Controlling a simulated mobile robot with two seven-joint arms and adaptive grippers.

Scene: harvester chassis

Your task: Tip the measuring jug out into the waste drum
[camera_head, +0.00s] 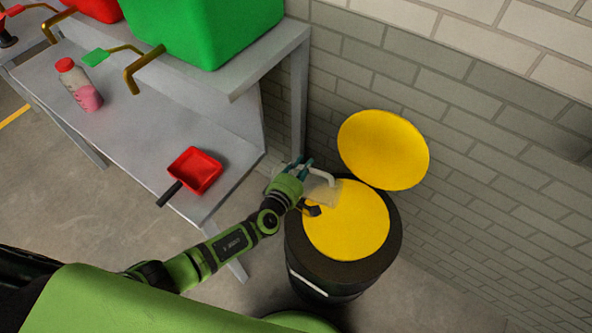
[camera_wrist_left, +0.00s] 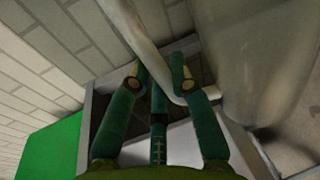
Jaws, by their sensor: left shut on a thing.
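The measuring jug (camera_head: 320,197) is pale and see-through. My left gripper (camera_head: 303,168) is shut on its pale handle, which crosses between the fingers in the left wrist view (camera_wrist_left: 160,86). The jug's clear body (camera_wrist_left: 245,60) fills the upper right of that view. In the head view the jug is above the left part of the waste drum's yellow top. Its exact tilt and contents cannot be told. The waste drum (camera_head: 318,278) is black with a yellow round top, and a yellow disc-shaped lid (camera_head: 383,150) stands raised behind it. My right gripper is not in view.
A grey bench (camera_head: 150,115) stands left of the drum. It holds a red scoop (camera_head: 196,171) with a dark handle and a bottle with pink liquid (camera_head: 80,86). A green container (camera_head: 210,30) with a brass tap sits on its upper shelf. A brick wall is behind the drum.

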